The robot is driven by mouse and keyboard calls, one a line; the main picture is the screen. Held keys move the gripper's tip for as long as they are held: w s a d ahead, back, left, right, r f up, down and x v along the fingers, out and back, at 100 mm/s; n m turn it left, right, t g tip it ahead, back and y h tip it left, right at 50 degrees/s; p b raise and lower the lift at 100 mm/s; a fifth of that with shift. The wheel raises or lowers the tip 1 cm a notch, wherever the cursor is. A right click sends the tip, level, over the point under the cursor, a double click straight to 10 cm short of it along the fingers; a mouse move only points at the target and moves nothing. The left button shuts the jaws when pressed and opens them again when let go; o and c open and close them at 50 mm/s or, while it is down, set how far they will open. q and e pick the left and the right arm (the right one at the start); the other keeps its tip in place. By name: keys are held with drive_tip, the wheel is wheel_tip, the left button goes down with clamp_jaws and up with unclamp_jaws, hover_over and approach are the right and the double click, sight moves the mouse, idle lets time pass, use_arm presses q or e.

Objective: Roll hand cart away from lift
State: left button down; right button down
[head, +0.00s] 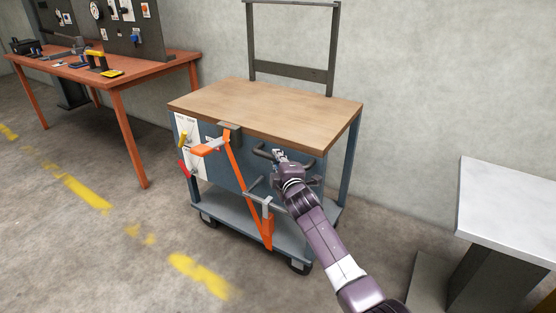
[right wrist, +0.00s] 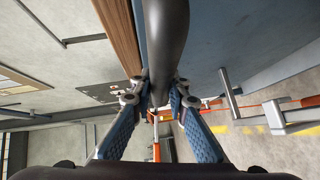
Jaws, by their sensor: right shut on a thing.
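The hand cart has a wooden top (head: 265,112), blue-grey sides and a lower shelf on dark wheels. It stands upright on the floor near the wall. A dark handle (head: 308,165) sticks out from its front side. My right gripper (head: 279,157) is at this handle. In the right wrist view the dark handle bar (right wrist: 166,40) runs between the two blue fingers of my right gripper (right wrist: 158,104), which are shut on it. A white-topped stand (head: 510,205) on a dark pedestal is at the right, apart from the cart; I cannot tell whether it is the lift. My left gripper is not in view.
An orange bar (head: 246,190) slants down the cart's front, beside a white panel (head: 186,130) with red and yellow levers. An orange workbench (head: 115,73) with tools stands left. Floor with worn yellow marks (head: 85,192) is clear at front left. The wall is close behind.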

drive_tip(key=c, duration=2.3)
unclamp_jaws()
drive_tip(key=shift+a+r, duration=0.2)
drive_tip(key=o, duration=0.5)
drive_tip(key=shift+w+a+f, duration=0.1)
drive_tip(key=shift+a+f, duration=0.05)
drive_tip(key=shift+c, duration=0.2)
drive_tip(key=shift+d, duration=0.2)
drive_tip(key=shift+s+d, duration=0.2)
drive_tip(key=shift+s, duration=0.4)
drive_tip(key=v, duration=1)
drive_tip(key=shift+s, duration=0.4)
drive_tip(key=shift+a, duration=0.15)
